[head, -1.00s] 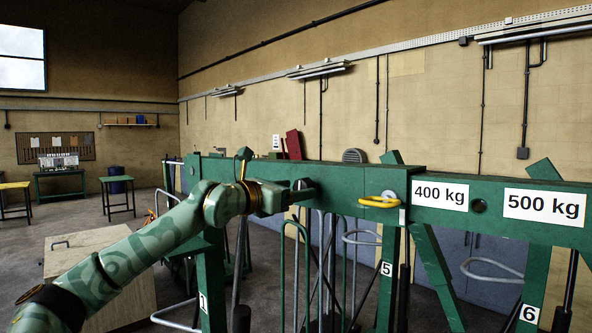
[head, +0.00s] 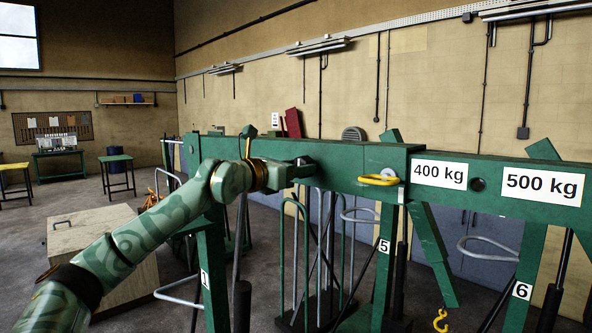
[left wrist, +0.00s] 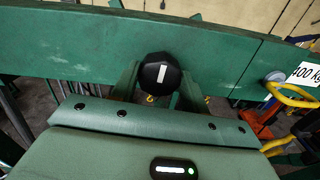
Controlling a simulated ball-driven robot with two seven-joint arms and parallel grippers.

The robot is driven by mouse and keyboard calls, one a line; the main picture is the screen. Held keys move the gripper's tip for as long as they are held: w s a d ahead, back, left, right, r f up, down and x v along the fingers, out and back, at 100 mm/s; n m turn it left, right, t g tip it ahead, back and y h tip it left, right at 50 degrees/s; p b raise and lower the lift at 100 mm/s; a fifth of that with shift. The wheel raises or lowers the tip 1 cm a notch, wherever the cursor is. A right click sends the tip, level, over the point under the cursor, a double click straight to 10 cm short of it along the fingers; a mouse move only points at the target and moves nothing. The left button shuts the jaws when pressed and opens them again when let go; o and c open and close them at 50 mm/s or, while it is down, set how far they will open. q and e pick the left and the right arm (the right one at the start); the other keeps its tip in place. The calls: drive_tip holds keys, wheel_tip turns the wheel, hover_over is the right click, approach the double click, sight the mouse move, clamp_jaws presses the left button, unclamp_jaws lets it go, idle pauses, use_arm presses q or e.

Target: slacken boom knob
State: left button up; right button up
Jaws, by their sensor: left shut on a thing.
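The boom knob (left wrist: 160,72) is black and faceted with a white bar mark that stands nearly upright in the left wrist view. It sits on the face of the green boom (head: 340,177). My left gripper (head: 303,168) reaches the boom from the left and is shut on the knob, one green finger on each side in the left wrist view. In the head view the gripper mostly hides the knob. My right gripper is not in view.
A yellow-handled pin (head: 378,180) sits on the boom right of the knob, beside the 400 kg label (head: 439,173). A yellow hook (head: 441,320) hangs low at the right. Numbered green posts and metal handles stand below the boom. A wooden box (head: 90,240) is at left.

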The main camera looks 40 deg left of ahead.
use_arm(q)
drive_tip(key=shift+a+f+n+b, duration=0.15)
drive_tip(key=shift+n+b, duration=1.85)
drive_tip(key=shift+n, duration=4.95)
drive_tip(key=shift+d+f+n+b, duration=0.15)
drive_tip(key=shift+n+b, duration=1.85)
drive_tip(key=shift+n, duration=4.95)
drive_tip(key=shift+a+f, duration=0.1)
drive_tip(key=o, duration=1)
drive_tip(key=shift+a, duration=0.1)
